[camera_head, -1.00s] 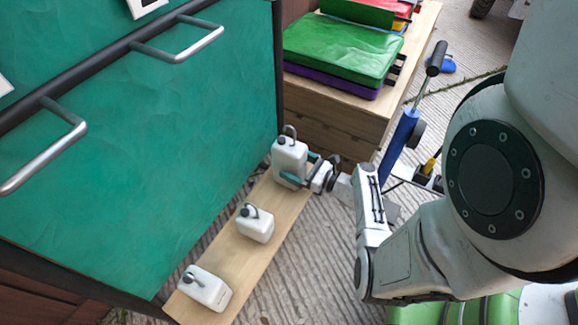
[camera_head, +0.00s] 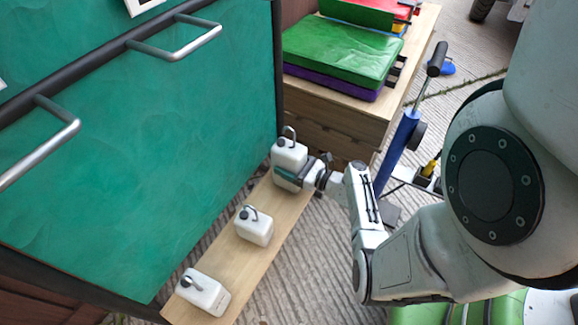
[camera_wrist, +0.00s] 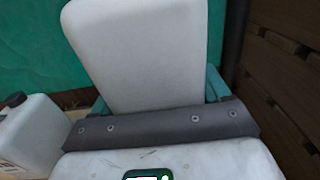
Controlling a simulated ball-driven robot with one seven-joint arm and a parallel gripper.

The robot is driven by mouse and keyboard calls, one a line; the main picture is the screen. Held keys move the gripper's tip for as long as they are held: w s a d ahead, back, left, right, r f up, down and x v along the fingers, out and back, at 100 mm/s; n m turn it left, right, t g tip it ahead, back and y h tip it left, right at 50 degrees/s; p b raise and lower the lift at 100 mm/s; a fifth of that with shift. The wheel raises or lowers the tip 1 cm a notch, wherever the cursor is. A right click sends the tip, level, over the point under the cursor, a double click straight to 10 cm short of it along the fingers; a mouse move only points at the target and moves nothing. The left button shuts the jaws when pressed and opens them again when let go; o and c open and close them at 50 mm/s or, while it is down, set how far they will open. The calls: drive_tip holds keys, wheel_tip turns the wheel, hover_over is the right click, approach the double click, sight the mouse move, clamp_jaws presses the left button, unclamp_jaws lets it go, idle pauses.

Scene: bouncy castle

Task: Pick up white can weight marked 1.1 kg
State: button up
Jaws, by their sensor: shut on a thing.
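Three white can weights with dark caps and handles stand in a row on a wooden plank. My gripper (camera_head: 287,174) is shut on the farthest can (camera_head: 289,154), with its teal fingers around the can's sides. In the wrist view the same can (camera_wrist: 140,55) fills the space between the fingers. It looks upright at the plank's far end; I cannot tell whether it touches the plank. The middle can (camera_head: 254,226) and the nearest can (camera_head: 203,291) stand apart from it. No weight marking is readable on any can.
The wooden plank (camera_head: 243,257) runs beside a large teal panel (camera_head: 150,150) with metal handles. A wooden box (camera_head: 335,125) with folded green and purple material (camera_head: 340,50) stands behind the held can. A blue pump (camera_head: 398,150) stands to the right.

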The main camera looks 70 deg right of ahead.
clamp_jaws()
drive_tip(key=shift+r, duration=0.15)
